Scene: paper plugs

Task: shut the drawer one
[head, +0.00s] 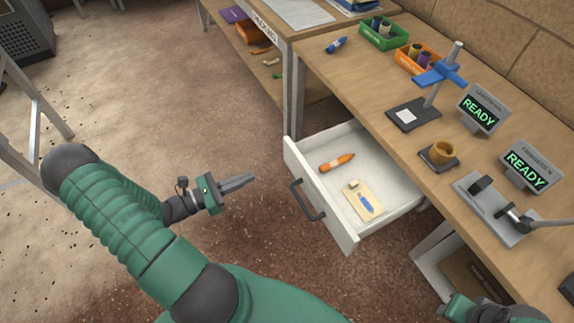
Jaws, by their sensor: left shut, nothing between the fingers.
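The white drawer (371,208) hangs open below the right-hand wooden table. Its dark handle (307,201) is on the front panel, which faces left toward my arm. Inside lie an orange pen-like item (337,163) and a beige card (362,201) with a blue item on it. My left gripper (252,178) is shut and empty, to the left of the drawer front and apart from the handle. My right arm shows only in part at the bottom right corner; its fingertips cannot be made out.
The wooden table (375,105) carries a stand with a blue clamp (440,75), two READY displays, a small brown cup (442,152) and green and orange trays. A second table (262,18) stands behind. The floor left of the drawer is clear.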

